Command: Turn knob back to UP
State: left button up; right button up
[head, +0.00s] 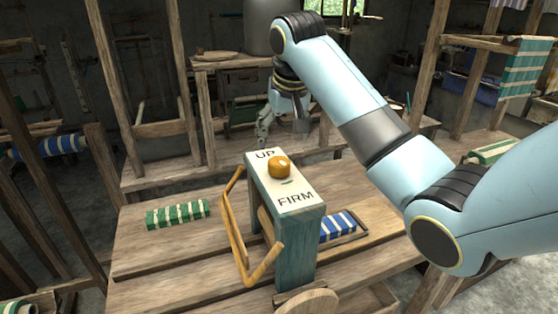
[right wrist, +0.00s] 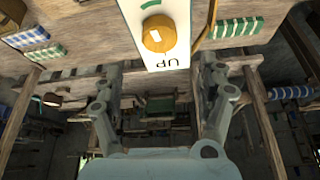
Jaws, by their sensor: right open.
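The round orange-yellow knob (head: 279,167) sits on the pale top plate (head: 296,203) of a teal wooden post. The plate reads UP at its far end and FIRM at its near end. The knob has a small pale mark, but I cannot tell which word it points at. A green dash shows on the FIRM side. My right gripper (head: 276,128) is behind the post's UP end, apart from the knob. In the right wrist view, the knob (right wrist: 158,34) lies beyond the open, empty fingers (right wrist: 162,82). My left gripper is out of view.
A bent wooden handle (head: 238,230) stands left of the post. A green striped roll (head: 177,213) lies on the wooden bench at left. A blue striped roll (head: 338,226) lies in a tray right of the post. Loom uprights stand behind.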

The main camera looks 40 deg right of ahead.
aim_at(279, 160)
jog(key=p+x, duration=0.1)
jog(key=x, duration=0.9)
jog(key=shift+s, duration=0.1)
jog(key=c, duration=1.2)
